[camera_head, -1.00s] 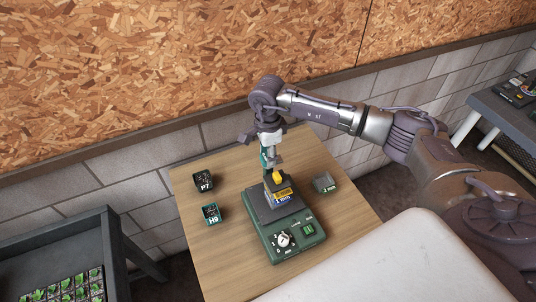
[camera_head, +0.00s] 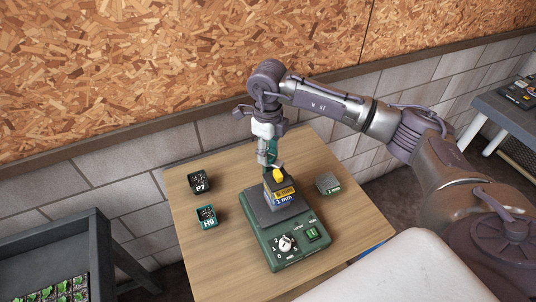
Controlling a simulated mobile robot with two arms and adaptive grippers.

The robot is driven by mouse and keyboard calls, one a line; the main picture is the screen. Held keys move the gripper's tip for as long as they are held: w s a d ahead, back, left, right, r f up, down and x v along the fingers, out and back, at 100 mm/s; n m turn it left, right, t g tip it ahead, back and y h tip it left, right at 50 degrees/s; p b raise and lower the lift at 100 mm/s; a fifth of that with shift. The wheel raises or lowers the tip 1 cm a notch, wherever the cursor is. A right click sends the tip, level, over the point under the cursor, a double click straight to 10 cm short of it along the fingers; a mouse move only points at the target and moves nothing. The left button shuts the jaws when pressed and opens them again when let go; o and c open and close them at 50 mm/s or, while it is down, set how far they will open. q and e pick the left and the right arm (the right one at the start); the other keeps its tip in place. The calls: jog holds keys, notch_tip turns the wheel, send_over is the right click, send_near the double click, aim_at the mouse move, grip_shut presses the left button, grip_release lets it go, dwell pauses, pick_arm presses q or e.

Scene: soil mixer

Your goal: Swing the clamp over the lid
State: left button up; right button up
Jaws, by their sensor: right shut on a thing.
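A green soil mixer (camera_head: 290,250) with a dial and a green switch stands on the wooden table. On its dark platform sits a stack with yellow and blue labels, one reading "1 mm" (camera_head: 285,198). A yellow piece (camera_head: 279,175) shows on top of the stack, just below my right gripper. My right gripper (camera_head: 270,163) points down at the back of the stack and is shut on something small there. The fingers hide most of what they hold, probably part of the clamp. My left gripper does not show.
Two small pots, P7 (camera_head: 201,182) and H9 (camera_head: 207,217), stand left of the mixer. A small grey-green box (camera_head: 328,183) lies to its right. A seedling tray (camera_head: 55,292) is on a dark rack at lower left. A grey table (camera_head: 510,115) stands at right.

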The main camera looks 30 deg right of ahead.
jog(key=m+b, duration=0.1)
jog(key=m, duration=0.2)
jog(key=shift+m+b, duration=0.3)
jog(key=shift+b, duration=0.05)
jog(key=shift+m+b, duration=0.6)
jog(key=shift+m, duration=1.1)
jog(key=shift+w, duration=0.1)
jog(key=o, duration=1.1)
jog(key=shift+o, duration=0.2)
notch_tip(320, 180, up, 12)
